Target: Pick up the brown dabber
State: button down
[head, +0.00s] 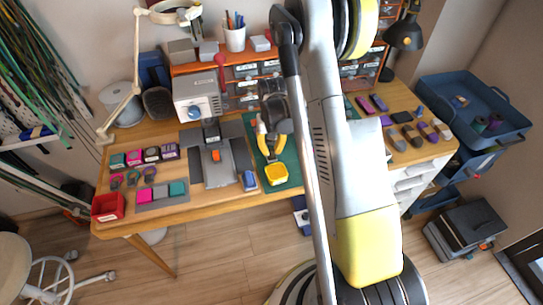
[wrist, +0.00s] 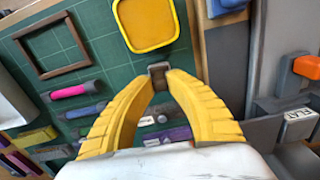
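My gripper (head: 271,153) has two yellow fingers and points down over the green mat. In the wrist view its fingertips (wrist: 163,77) come close together on a small dark brown block with a greyish top, which looks like the brown dabber (wrist: 158,70). The fingers appear shut on its sides and hide part of it. I cannot tell whether it touches the mat or is slightly raised. In the head view, the gripper mostly hides it. A yellow square tray (head: 276,173) lies just in front of it, and also shows in the wrist view (wrist: 147,24).
The green mat (wrist: 110,52) also bears a brown frame (wrist: 50,47), a pink marker (wrist: 72,90) and several pens or tubes. A grey device with an orange part (head: 215,155) stands to the left in the head view. A blue item (head: 249,180) lies beside the yellow tray.

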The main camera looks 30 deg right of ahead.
aim_at(273, 151)
jog(key=shift+r, duration=0.1)
dwell(0.3)
jog(key=shift+r, duration=0.35)
jog(key=r, duration=0.1)
jog(key=r+p, duration=0.2)
jog(key=r, duration=0.1)
jog(key=shift+s, duration=0.25)
jog(key=s+r+p, duration=0.1)
jog(key=s+r, duration=0.2)
jog(key=s, duration=0.2)
jog(key=s+d+r+p, duration=0.1)
jog(key=s+r+p, duration=0.1)
jog(key=s, duration=0.4)
jog(key=shift+r, duration=0.55)
dwell(0.4)
jog(key=shift+w+a+f+b, duration=0.65)
jog(key=shift+f+b, duration=0.2)
jog(key=shift+f, duration=0.3)
jog(key=shift+w+a+f+b, duration=0.65)
jog(key=shift+f+b, duration=0.25)
jog(key=shift+f, duration=0.25)
jog(key=shift+w+a+f+b, duration=0.55)
jog(key=shift+w+f+b, duration=0.25)
jog(key=shift+f, duration=0.35)
